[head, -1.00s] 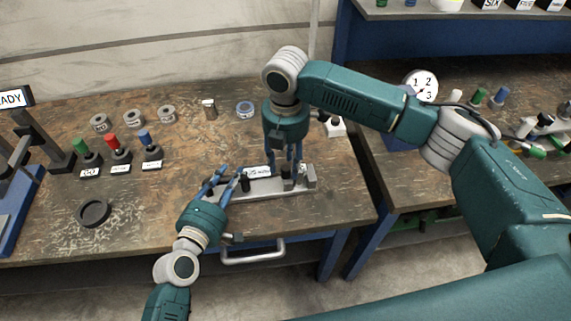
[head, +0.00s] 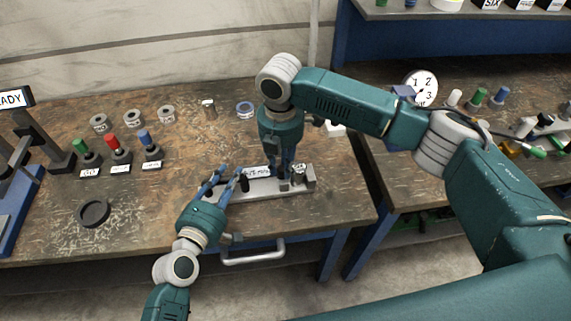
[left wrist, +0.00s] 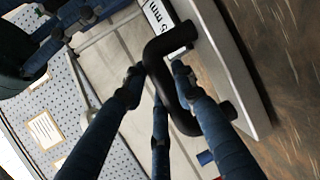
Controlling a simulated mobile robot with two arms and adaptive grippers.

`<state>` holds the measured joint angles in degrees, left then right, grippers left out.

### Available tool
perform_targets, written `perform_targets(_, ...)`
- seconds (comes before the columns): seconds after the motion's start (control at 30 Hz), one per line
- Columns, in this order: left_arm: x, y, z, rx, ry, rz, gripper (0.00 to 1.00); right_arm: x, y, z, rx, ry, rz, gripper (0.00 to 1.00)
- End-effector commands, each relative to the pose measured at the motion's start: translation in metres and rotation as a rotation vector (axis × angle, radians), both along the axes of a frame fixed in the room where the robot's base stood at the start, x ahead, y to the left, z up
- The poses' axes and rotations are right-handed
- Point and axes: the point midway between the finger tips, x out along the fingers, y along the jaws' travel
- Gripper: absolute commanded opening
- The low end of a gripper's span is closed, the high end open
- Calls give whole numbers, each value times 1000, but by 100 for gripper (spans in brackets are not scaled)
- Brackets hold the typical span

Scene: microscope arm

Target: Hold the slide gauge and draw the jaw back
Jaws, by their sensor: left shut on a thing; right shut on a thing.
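The slide gauge (head: 262,195) is a pale metal bar lying near the front edge of the wooden bench. It has a white label (head: 257,172) and an upright end block (head: 310,177) at its right end. My left gripper (head: 226,180) is shut on the gauge's black handle (head: 245,184) at its left end; the handle (left wrist: 172,75) also shows between the fingers in the left wrist view. My right gripper (head: 284,176) points down and is shut on the sliding jaw (head: 284,186), which its fingers partly hide. A small metal cylinder (head: 299,173) stands between jaw and end block, with a gap beside the jaw.
Green, red and blue knobs (head: 117,149) with labels stand at the left. Several metal rings (head: 133,118) lie behind them. A black round dish (head: 94,213) sits front left. A dial (head: 421,88) stands on the right bench. The bench between the dish and gauge is clear.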

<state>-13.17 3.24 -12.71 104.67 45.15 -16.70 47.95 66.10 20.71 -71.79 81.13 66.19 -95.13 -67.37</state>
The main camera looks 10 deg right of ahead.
Motion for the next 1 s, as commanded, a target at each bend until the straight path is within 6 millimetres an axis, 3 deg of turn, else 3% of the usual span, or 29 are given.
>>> perform_targets(0.03,2,-2,8,-13,-11,0,0,-3,11,0,8,5,8,0)
perform_targets(0.27,2,-3,8,-13,-12,-1,0,-3,13,1,8,5,9,0)
perform_targets(0.3,2,-3,8,-13,-12,-1,0,-3,13,1,8,5,9,23)
perform_targets(0.4,2,-3,8,-14,-11,0,0,-3,13,1,8,5,9,40)
perform_targets(0.77,2,-2,8,-13,-10,2,0,-1,11,5,6,2,5,40)
perform_targets(1.0,2,-2,8,-13,-10,2,0,0,11,46,8,-1,5,40)
